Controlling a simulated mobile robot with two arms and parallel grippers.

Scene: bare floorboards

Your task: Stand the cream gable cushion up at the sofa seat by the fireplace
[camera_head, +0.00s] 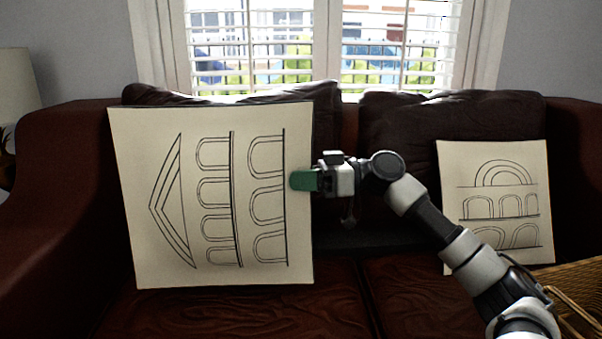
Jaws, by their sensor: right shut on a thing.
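The cream gable cushion (220,190) is at the left part of the brown leather sofa (60,210), in front of the back cushion. Its face is towards me, with the printed gable pointing left, so the drawing lies on its side. My right gripper (304,180), with green fingers, is shut on the cushion's right edge. Whether the cushion's lower edge touches the seat (200,315) is hard to tell. My left gripper is not in view.
A second cream cushion (495,205) with printed arches leans at the sofa's right end. A wicker basket (575,290) is at the lower right. A window with white shutters (330,50) is behind the sofa, and a lamp (17,90) stands at the far left.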

